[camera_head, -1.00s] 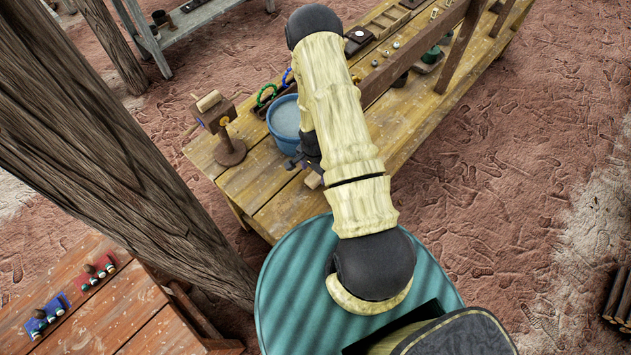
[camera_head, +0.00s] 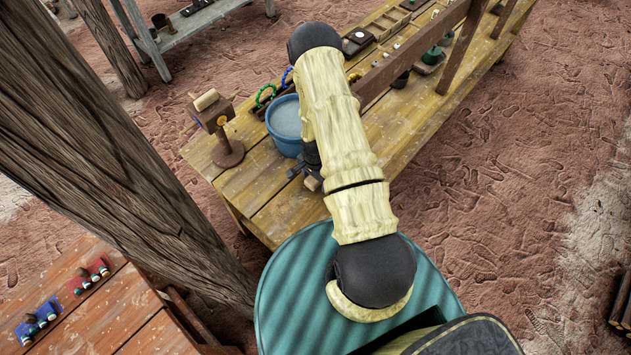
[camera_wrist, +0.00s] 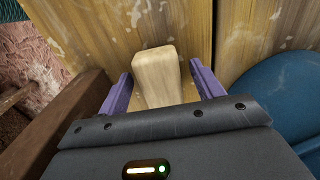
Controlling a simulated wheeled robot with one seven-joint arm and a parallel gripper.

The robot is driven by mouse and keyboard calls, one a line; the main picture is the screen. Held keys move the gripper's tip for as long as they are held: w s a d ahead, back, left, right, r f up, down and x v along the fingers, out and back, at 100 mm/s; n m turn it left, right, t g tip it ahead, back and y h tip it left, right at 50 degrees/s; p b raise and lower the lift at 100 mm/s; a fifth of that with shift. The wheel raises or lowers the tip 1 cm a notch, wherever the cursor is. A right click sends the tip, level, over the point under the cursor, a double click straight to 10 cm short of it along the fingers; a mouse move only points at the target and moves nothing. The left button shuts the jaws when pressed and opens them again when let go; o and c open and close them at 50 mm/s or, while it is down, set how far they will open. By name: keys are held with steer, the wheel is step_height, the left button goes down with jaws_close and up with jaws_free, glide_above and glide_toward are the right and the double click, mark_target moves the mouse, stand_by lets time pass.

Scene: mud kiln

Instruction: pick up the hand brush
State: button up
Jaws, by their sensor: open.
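The hand brush shows as a pale wooden, blunt-ended piece (camera_wrist: 160,75) in the wrist view; the rest of it is hidden behind my gripper's body, and I see no bristles. In the head view a small part of it (camera_head: 312,183) shows on the plank table, just below my arm. My gripper (camera_wrist: 158,80) is open, with one purple finger on each side of the wooden piece. I cannot tell whether either finger touches it. In the head view my gripper (camera_head: 303,168) is mostly hidden by my arm.
A blue bucket (camera_head: 284,128) stands close beside my gripper and also shows in the wrist view (camera_wrist: 275,95). A wooden stand (camera_head: 227,150) is left of it on the plank table (camera_head: 275,205). A thick post (camera_head: 120,150) rises at left. A brown wooden beam (camera_wrist: 70,120) lies left in the wrist view.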

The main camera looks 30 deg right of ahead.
stand_by(0.3)
steer(key=c, duration=1.1)
steer(key=shift+r, duration=0.1)
steer(key=shift+a+r+b, duration=0.1)
steer(key=shift+b, duration=0.45)
steer(key=shift+r, duration=0.35)
step_height(320, 180, up, 5)
steer(key=shift+r+b, duration=0.1)
steer(key=shift+b, duration=1.15)
steer(key=shift+a+r, duration=0.1)
steer(key=shift+r, duration=0.25)
steer(key=s+a+b, duration=0.2)
steer(key=a, duration=0.4)
steer(key=s+a+b, duration=0.2)
steer(key=s+a, duration=0.1)
steer(key=a, duration=0.3)
steer(key=s+a+b, duration=0.2)
steer(key=a, duration=0.4)
steer(key=shift+s+b, duration=0.25)
steer(key=shift+b, duration=0.05)
